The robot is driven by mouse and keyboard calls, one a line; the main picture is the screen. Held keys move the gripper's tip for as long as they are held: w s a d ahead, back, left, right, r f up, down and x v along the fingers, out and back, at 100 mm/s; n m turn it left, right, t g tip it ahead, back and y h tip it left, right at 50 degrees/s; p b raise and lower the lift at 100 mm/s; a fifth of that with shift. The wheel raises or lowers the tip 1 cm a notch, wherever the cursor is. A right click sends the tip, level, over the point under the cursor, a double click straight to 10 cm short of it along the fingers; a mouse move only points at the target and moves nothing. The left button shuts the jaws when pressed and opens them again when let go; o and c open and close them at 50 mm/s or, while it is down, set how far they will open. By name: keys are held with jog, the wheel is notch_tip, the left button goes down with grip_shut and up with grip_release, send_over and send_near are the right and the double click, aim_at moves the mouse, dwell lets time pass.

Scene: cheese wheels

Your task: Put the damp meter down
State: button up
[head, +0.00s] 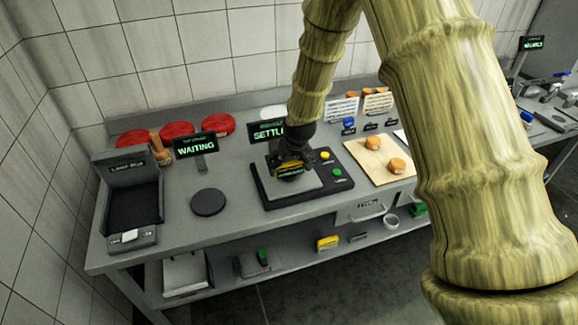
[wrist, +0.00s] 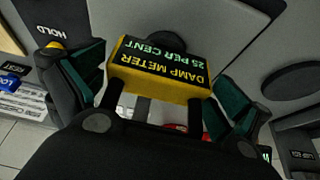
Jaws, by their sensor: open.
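The damp meter (wrist: 158,68) is a yellow block with a dark face reading "DAMP METER 25 PER CENT". In the head view the damp meter (head: 289,168) is over the grey plate (head: 307,186) of the black-based station whose sign starts "SETTL". A dark round part shows at its far edge in the wrist view. My gripper (wrist: 157,82) is open, with a green-padded finger on each side of the meter and gaps showing between. In the head view my gripper (head: 286,160) is low over the plate. The meter's underside is hidden.
A black disc (head: 208,202) lies on the bench left of the station, below a "WAITING" sign (head: 195,147). A lamp box (head: 132,200) stands at the left end. A wooden board (head: 375,168) with orange-topped pieces is to the right. Red wheels (head: 178,130) line the back.

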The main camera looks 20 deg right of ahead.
jog(key=b+v, duration=0.3)
jog(key=v, duration=0.8)
jog(key=shift+g, duration=0.6)
jog(key=s+f, duration=0.2)
jog(key=f, duration=0.2)
jog(key=s+f, duration=0.2)
jog(key=f, duration=0.3)
jog(key=s+f, duration=0.3)
jog(key=f, duration=0.1)
jog(key=shift+a+f, duration=0.1)
jog(key=shift+f, duration=0.2)
jog(key=s+f+g, duration=0.2)
jog(key=s+f, duration=1.8)
jog(key=s, duration=0.2)
jog(key=s+f+g, duration=0.1)
jog(key=s+f, duration=0.3)
jog(key=s, duration=1.1)
jog(key=shift+f+m, duration=0.15)
jog(key=shift+m, duration=0.25)
jog(key=shift+w, duration=0.1)
notch_tip(320, 180, down, 3)
jog(key=shift+r+b, duration=0.25)
jog(key=shift+b, duration=1)
